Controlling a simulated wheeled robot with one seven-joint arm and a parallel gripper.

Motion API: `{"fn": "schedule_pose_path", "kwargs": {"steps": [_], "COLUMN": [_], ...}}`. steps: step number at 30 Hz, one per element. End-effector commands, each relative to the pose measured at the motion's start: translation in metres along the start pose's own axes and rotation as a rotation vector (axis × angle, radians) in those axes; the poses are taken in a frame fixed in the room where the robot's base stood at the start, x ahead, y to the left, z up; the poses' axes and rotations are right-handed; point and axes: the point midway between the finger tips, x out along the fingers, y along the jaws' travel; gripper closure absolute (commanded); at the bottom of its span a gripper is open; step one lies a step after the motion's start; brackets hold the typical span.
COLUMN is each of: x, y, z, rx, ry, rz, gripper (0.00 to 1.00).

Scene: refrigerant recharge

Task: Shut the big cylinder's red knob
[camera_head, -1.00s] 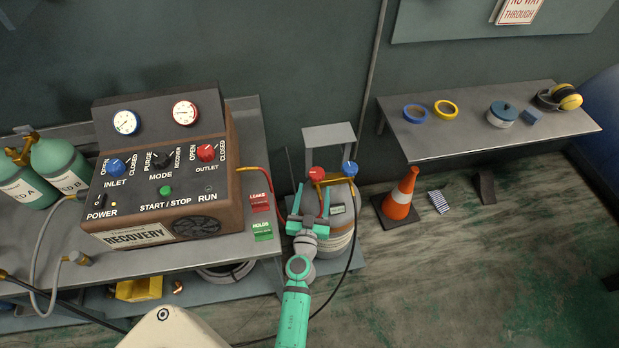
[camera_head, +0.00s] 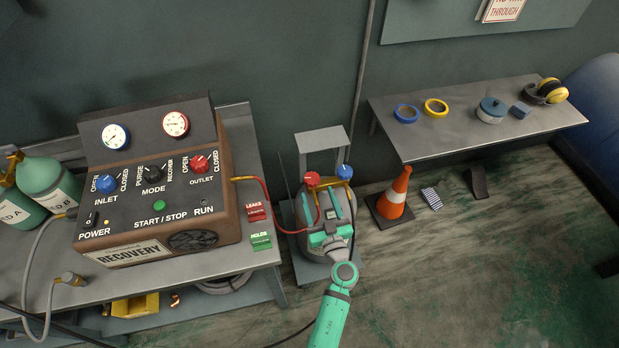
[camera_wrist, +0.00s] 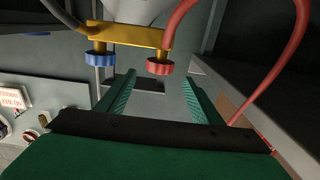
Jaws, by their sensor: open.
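The big grey cylinder (camera_head: 301,212) stands on a low platform right of the bench. On top are its red knob (camera_head: 312,179) and, to the right, a blue knob (camera_head: 344,171). My gripper (camera_head: 326,220) is open and empty, in front of the cylinder's upper part and just below the knobs in the picture. In the wrist view, the red knob (camera_wrist: 159,67) appears between the two spread fingertips (camera_wrist: 158,80), on a yellow manifold (camera_wrist: 130,36). The blue knob (camera_wrist: 101,61) is left of the left finger. No finger contact with the red knob shows.
A red hose (camera_head: 268,200) runs from the recovery machine (camera_head: 160,190) to the cylinder and loops right of my gripper in the wrist view. An orange cone (camera_head: 395,195) stands to the right. Floor in front is clear.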

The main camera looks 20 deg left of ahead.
Motion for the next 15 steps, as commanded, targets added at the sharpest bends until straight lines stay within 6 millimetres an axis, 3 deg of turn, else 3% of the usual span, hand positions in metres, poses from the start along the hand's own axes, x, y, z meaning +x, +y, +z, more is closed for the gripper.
{"fn": "schedule_pose_path", "kwargs": {"steps": [9, 15], "x": [0.056, 0.077], "y": [0.002, 0.002], "z": [0.000, 0.000], "rx": [0.000, 0.001], "ry": [0.000, 0.000], "rz": [0.003, 0.003], "gripper": [0.40, 0.40]}}
